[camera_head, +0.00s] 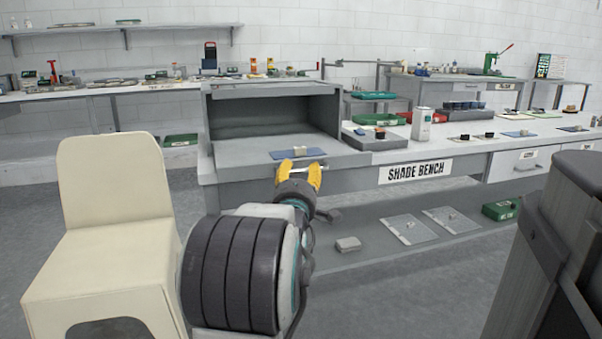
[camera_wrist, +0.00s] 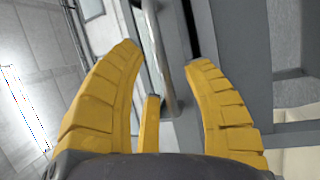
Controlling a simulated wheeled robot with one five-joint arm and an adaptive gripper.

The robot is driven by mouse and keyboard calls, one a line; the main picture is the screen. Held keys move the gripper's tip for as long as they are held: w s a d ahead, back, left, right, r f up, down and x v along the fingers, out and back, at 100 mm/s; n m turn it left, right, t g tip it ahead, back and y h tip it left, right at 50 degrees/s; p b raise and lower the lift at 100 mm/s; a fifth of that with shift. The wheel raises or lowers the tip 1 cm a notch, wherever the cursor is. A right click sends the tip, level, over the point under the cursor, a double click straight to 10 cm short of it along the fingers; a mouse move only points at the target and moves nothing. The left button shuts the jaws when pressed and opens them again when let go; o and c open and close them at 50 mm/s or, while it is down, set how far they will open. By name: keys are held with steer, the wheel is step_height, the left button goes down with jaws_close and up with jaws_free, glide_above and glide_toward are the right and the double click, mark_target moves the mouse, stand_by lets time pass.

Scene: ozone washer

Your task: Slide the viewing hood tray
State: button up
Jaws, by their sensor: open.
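The grey viewing hood (camera_head: 272,88) stands open-fronted on the left end of the shade bench. Its flat grey tray (camera_head: 240,146) forms the floor and reaches to the front edge. A blue mat (camera_head: 283,155) with a small pale block (camera_head: 300,150) lies near the tray's front. My gripper (camera_head: 300,172) is at the front edge with its yellow fingers open. In the wrist view, my gripper (camera_wrist: 166,55) has a metal bar handle (camera_wrist: 163,60) running between its fingers. I cannot tell whether either finger touches the bar. The handle is partly hidden by my gripper in the head view.
A cream chair (camera_head: 110,200) stands left of my arm. A dark grey box (camera_head: 372,138) and a white canister (camera_head: 421,124) stand on the bench right of the hood. The lower shelf (camera_head: 370,250) holds flat plates and a green box (camera_head: 501,209).

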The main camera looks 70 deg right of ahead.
steer(key=shift+x, duration=1)
steer(key=shift+o, duration=0.3)
jaws_close()
